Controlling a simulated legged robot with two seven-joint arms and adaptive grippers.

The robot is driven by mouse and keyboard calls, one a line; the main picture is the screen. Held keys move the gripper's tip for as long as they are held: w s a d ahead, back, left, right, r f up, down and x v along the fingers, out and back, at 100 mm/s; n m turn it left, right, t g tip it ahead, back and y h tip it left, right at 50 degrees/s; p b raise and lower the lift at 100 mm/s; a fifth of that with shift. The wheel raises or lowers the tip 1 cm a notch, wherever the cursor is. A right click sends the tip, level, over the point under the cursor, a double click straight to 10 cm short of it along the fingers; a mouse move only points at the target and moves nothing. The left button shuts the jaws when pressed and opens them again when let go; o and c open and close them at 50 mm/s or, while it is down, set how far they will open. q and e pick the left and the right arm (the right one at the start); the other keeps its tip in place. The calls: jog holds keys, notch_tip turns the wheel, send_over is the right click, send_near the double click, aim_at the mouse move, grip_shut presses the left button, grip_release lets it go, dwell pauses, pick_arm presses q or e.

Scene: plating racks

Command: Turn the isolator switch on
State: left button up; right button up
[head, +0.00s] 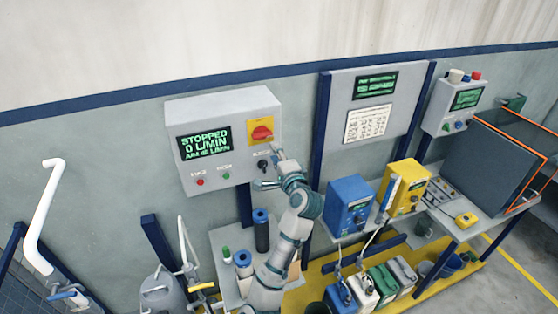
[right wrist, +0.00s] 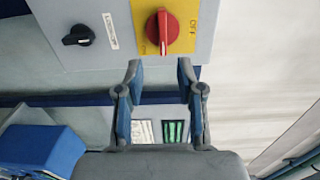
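The isolator switch (head: 261,133) is a red rotary knob on a yellow plate, at the upper right of a grey control box (head: 182,110) on the wall. It also shows in the right wrist view (right wrist: 168,31), with "OFF" lettered on the plate beside it. The box's screen (head: 205,144) reads "STOPPED 0 L/MIN". My right gripper (head: 267,168) is just below the switch in the head view. In the right wrist view its two fingers (right wrist: 158,75) are apart and empty, with the red knob beyond the fingertips, not between them. My left gripper is not in view.
A black knob (right wrist: 78,35) sits beside the switch on the same box. Red and green buttons (head: 226,175) are below the screen. A blue unit (head: 347,207) and a yellow unit (head: 404,187) stand to the right. A white pipe (head: 43,215) is at the left.

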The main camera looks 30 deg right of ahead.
jog(key=v, duration=0.3)
jog(key=shift+s+a, duration=0.1)
jog(key=shift+f, duration=0.15)
